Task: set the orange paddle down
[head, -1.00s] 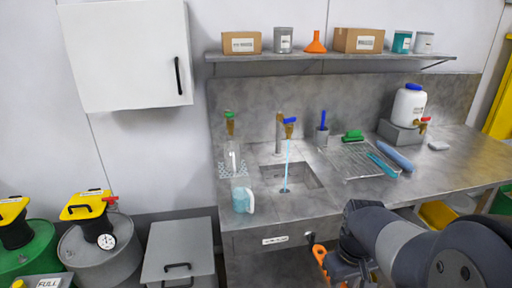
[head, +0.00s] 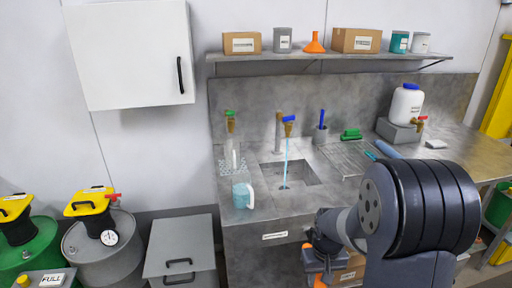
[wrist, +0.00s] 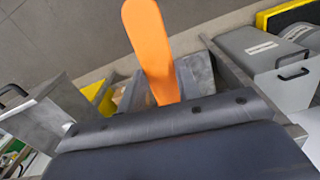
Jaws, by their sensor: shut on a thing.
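The orange paddle (wrist: 155,50) extends out of my gripper in the wrist view, its broad rounded end over the grey floor. My gripper (head: 318,265) is low in front of the sink counter in the head view, shut on the paddle. Only small orange bits show around it there. I see no surface touching the paddle's visible end.
The steel counter (head: 270,211) has a sink (head: 297,174) with water running from a blue-handled tap (head: 289,125), and a jug (head: 242,192). A grey lidded bin (head: 180,245) and drums with yellow tops (head: 90,203) stand left. Cardboard boxes (head: 352,268) sit under the counter.

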